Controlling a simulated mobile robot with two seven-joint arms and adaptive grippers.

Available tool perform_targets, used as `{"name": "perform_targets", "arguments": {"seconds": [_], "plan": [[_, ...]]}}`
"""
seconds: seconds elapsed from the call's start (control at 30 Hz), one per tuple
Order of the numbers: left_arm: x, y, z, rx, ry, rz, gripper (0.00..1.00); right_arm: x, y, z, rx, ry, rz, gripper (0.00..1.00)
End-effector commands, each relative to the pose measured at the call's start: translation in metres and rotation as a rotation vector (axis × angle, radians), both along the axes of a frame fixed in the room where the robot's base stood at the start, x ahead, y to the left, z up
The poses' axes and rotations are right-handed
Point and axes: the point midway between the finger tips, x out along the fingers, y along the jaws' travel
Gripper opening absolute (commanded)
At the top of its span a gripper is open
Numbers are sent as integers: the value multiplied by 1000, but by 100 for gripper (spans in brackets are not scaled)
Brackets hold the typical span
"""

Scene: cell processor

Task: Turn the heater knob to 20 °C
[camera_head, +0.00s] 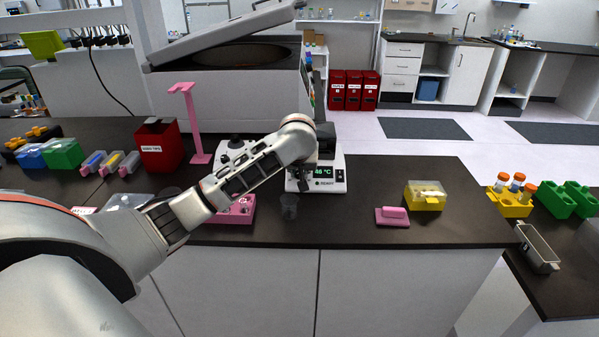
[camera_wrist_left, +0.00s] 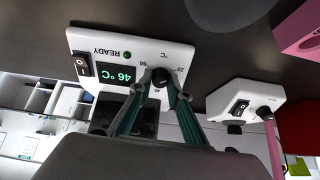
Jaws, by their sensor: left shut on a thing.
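The heater (camera_head: 335,182) is a white box at the middle of the bench, mostly behind my left arm. My left gripper (camera_wrist_left: 160,84) is closed around the knob, one finger on each side. In the head view, the left gripper (camera_head: 303,184) points down at the heater's front and hides the knob. My right gripper is not in view.
A second white device (camera_wrist_left: 246,104) with a switch stands beside the heater. A pink stand (camera_head: 193,122) rises at left. The bench right of the heater is clear up to a pink block (camera_head: 392,216).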

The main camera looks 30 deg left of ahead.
Motion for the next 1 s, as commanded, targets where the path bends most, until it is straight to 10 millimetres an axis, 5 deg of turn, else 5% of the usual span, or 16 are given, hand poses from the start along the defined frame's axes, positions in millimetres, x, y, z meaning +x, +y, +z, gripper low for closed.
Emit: {"name": "perform_targets", "arguments": {"seconds": [0.13, 0.17, 0.23, 0.67, 1.0], "plan": [[0, 0, 0, 1, 0, 1, 0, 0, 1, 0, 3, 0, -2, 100], [0, 0, 0, 1, 0, 1, 23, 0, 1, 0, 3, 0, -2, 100], [0, 0, 0, 1, 0, 1, 34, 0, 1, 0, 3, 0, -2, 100], [-3, -3, 5, -1, -1, -1, 34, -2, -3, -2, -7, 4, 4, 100], [-33, -21, 50, -1, -3, -5, 34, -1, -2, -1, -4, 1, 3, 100]]}}
